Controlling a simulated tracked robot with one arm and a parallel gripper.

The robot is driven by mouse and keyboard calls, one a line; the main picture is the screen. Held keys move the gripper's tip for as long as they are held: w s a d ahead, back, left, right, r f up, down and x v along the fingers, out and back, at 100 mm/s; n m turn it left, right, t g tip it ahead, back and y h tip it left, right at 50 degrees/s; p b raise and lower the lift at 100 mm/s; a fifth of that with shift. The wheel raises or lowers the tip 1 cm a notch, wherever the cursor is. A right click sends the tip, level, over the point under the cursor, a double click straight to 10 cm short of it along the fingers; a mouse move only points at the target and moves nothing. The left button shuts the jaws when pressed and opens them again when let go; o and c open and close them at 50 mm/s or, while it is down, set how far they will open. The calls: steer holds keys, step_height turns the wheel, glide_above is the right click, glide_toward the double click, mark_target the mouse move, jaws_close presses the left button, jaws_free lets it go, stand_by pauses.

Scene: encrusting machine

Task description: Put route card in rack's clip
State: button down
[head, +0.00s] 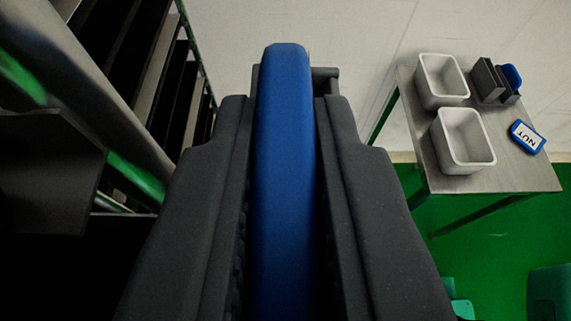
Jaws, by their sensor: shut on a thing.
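My gripper (287,110) fills the middle of the head view, its two dark fingers shut on a long blue slab. This slab, which I take to be the route card (286,170), shows edge-on, so any writing on its faces is hidden. Its rounded far end reaches a little past the fingertips. The rack (165,70), with dark shelves and metal rails, stands at the left, apart from the card in the picture. I cannot make out the rack's clip. A small dark piece (325,80) shows just beyond the right finger; I cannot tell what it is.
A thick grey bar (85,80) crosses the left side. The floor is green.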

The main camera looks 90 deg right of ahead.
steer(key=shift+f, duration=0.1)
steer(key=c, duration=1.5)
jaws_free()
steer(key=shift+o, duration=0.2)
steer(key=b+v, duration=0.2)
steer(key=v, duration=1)
steer(key=shift+r, duration=0.2)
